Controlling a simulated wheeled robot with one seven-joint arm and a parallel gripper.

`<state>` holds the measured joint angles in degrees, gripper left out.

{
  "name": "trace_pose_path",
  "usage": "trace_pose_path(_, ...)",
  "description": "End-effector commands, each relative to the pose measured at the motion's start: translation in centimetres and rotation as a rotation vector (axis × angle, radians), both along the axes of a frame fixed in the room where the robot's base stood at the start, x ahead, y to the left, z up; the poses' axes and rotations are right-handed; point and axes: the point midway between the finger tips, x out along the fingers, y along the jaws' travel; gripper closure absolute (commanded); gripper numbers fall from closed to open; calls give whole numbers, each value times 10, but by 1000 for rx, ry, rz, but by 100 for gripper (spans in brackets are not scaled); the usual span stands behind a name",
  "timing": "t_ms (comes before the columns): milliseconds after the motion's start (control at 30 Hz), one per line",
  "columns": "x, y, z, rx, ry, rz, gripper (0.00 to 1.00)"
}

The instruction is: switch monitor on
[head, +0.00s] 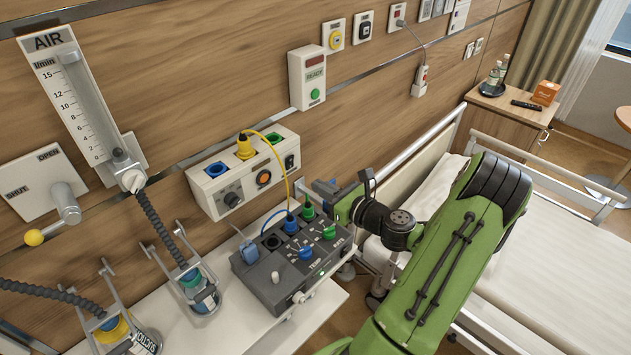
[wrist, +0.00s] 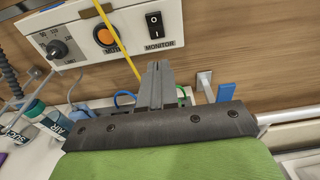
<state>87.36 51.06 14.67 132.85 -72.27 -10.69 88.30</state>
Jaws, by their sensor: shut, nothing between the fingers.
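The monitor switch is a black rocker (wrist: 153,25) marked MONITOR, at the right end of a white wall panel (wrist: 180,15). In the head view the same rocker (head: 290,162) shows on the panel's right end. Its marks are too small to tell which side is pressed. My gripper (wrist: 156,66) is shut and empty, its fingertips below the rocker in the wrist view and apart from it. In the head view my gripper (head: 322,187) is partly hidden by its own wrist, to the right of and below the panel.
An orange button (wrist: 105,37) and a grey knob (wrist: 57,49) sit left of the rocker. A yellow cable (head: 275,151) runs from the panel to a dark grey box (head: 270,290) below. The bed (head: 540,260) stands at the right. A READY unit (head: 307,78) hangs above.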

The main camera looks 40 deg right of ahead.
Motion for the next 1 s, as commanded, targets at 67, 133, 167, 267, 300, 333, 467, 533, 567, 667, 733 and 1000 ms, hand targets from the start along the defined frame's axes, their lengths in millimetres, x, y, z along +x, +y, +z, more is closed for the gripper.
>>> trace_pose_path(67,-14,-1,-3,2,2,-3,100)
trace_pose_path(133,-28,-2,-4,1,1,-4,100)
trace_pose_path(167,-34,-2,-5,1,1,-4,100)
trace_pose_path(267,-52,-3,-7,1,1,-4,100)
trace_pose_path(300,-58,-3,-8,2,1,-3,100)
trace_pose_path(333,-62,-3,-9,1,1,-2,100)
trace_pose_path(467,-71,-3,-9,-1,-1,1,100)
trace_pose_path(533,-72,-2,-9,-1,-1,2,100)
trace_pose_path(567,-72,-2,-9,-1,-1,2,100)
trace_pose_path(667,-72,-2,-9,-1,0,2,100)
trace_pose_path(733,-71,-2,-9,-1,0,2,100)
trace_pose_path(1000,-71,-2,-9,-1,0,2,100)
